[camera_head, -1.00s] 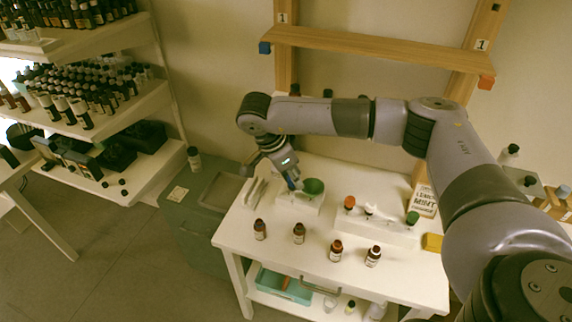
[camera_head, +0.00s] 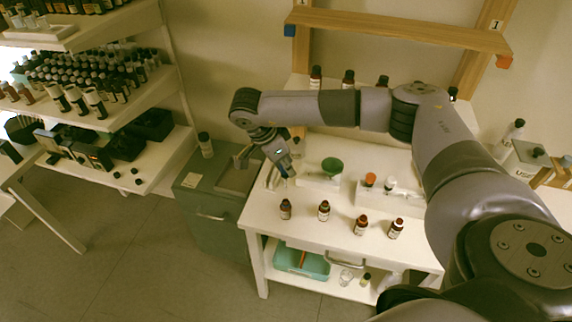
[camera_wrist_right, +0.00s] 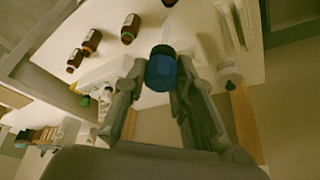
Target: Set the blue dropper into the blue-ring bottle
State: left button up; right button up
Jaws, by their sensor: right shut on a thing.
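My right gripper (camera_head: 286,172) is shut on the blue dropper, whose blue cap (camera_wrist_right: 160,70) shows between the fingers in the right wrist view. My left gripper is not in view.
An orange-topped dropper (camera_head: 370,180) and a white one (camera_head: 390,184) stand in a rack (camera_head: 400,201). A grey cabinet (camera_head: 205,215) is left of the white table (camera_head: 262,222).

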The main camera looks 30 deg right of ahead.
aim_at(286, 179)
jog(key=shift+f+b, duration=0.35)
jog(key=shift+f, duration=0.5)
jog(key=shift+f+b, duration=1.15)
jog(key=shift+b, duration=0.05)
pick_arm(q)
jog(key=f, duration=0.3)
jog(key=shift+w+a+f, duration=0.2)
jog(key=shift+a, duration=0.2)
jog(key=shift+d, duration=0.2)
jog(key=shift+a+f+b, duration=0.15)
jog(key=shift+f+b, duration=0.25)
jog(key=shift+b, duration=0.05)
pick_arm(e)
jog(key=shift+f, duration=0.45)
jog(key=shift+f, duration=0.3)
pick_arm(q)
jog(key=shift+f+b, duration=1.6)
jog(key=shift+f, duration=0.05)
pick_arm(e)
jog(key=shift+f, duration=1.75)
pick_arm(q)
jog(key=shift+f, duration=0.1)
pick_arm(e)
jog(key=shift+f, duration=0.1)
